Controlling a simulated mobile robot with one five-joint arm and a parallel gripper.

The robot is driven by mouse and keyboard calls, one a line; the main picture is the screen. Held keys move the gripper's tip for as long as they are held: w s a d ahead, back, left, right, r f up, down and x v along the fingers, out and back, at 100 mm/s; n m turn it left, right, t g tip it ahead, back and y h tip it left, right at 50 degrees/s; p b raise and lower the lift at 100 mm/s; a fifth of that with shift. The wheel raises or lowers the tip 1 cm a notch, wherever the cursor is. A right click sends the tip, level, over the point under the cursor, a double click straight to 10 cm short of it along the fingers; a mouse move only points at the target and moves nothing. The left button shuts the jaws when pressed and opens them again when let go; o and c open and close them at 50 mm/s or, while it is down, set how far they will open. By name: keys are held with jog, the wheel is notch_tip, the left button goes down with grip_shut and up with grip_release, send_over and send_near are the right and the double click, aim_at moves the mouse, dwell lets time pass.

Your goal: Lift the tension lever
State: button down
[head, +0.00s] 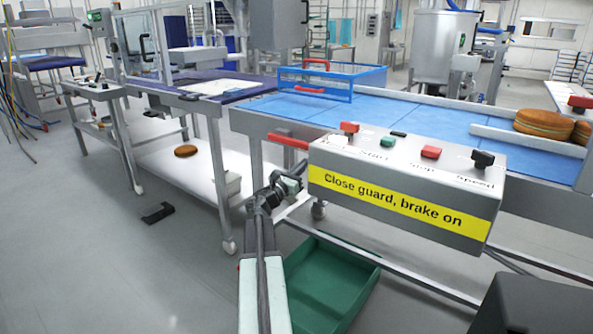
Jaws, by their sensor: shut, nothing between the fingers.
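A red lever (288,141) sticks out to the left from beside the control box, roughly level, under the edge of the blue conveyor. It carries no readable label, so I cannot be sure that it is the tension lever. My gripper (294,176) is shut and empty, below the red lever and just left of the control box. It looks apart from the lever, though the depth between them is hard to judge. The lever's mounting is partly hidden by the box.
The control box (400,198) has knobs, buttons and a yellow label reading "Close guard, brake on". The blue conveyor (400,118) holds a blue guard frame (330,83) and round cakes (543,124). A green crate (330,285) lies below. Open floor is at left.

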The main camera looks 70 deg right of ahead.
aim_at(292, 142)
notch_tip(292, 142, up, 3)
jog(key=shift+a+r+p, duration=0.1)
jog(key=shift+a+p, duration=0.05)
jog(key=shift+p, duration=0.65)
